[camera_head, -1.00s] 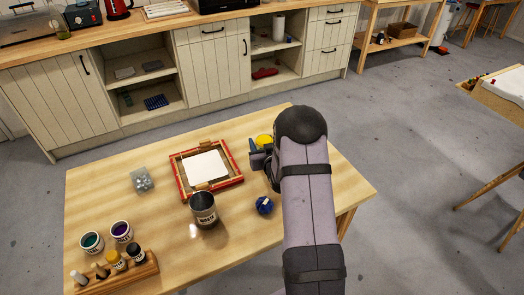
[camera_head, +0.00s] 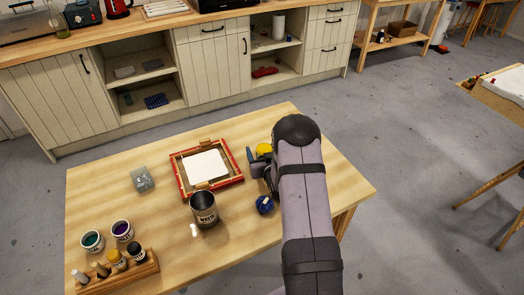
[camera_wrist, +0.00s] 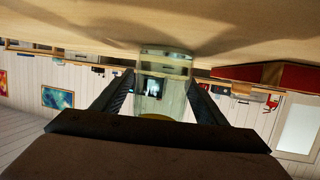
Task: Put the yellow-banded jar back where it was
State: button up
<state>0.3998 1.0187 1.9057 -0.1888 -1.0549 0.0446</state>
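The yellow-topped jar (camera_head: 264,149) is at the right of the wooden table, partly hidden behind my gripper (camera_head: 260,164). In the wrist view it shows as a clear glass jar (camera_wrist: 165,70) with yellow at its lower edge in the picture. The fingers of my gripper (camera_wrist: 160,88) lie along both its sides and hold it. The jar's base is close to the table surface; I cannot tell if it touches. Its band is not clear from here.
A red-framed screen (camera_head: 236,180) lies just left of my gripper. A blue round object (camera_head: 265,205) and a dark labelled can (camera_head: 204,212) stand nearer. A wooden rack (camera_head: 130,275) with small bottles, teal (camera_head: 92,241) and purple (camera_head: 122,230) pots, and a clear box (camera_head: 142,180) are left.

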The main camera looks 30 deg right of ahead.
jog(key=shift+r, duration=0.1)
jog(key=shift+r, duration=0.15)
jog(key=shift+s, duration=0.25)
jog(key=b+v, duration=0.2)
jog(key=v, duration=0.9)
jog(key=shift+s+a, duration=0.1)
jog(key=shift+s, duration=0.15)
